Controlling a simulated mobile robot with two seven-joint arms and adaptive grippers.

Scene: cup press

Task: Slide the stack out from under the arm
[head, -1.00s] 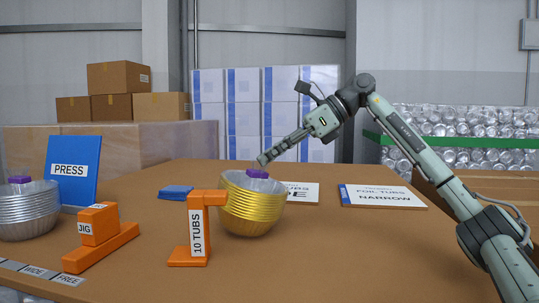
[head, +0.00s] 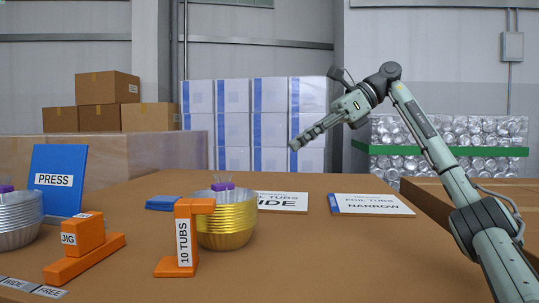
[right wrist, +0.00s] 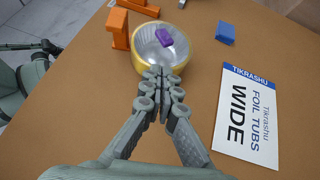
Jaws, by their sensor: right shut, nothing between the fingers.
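A stack of gold foil tubs (head: 228,240) stands on the brown table, its upper part paler, with a purple block (head: 222,186) inside the top tub. The orange gauge marked 10 TUBS (head: 183,247) stands at its left, and its short arm overlaps the stack's upper left edge in the head view. In the right wrist view the gauge (right wrist: 118,32) stands beside the stack's rim (right wrist: 137,62). My right gripper (head: 295,144) is shut and empty, above and right of the stack. Its fingertips (right wrist: 160,72) appear in front of the rim.
An orange JIG block (head: 83,247), a blue PRESS panel (head: 57,181) and a silver tub stack (head: 18,226) stand at the left. A blue item (head: 163,203) lies behind the gauge. Cards marked WIDE (right wrist: 247,112) and NARROW (head: 372,204) lie flat. The table's right front is clear.

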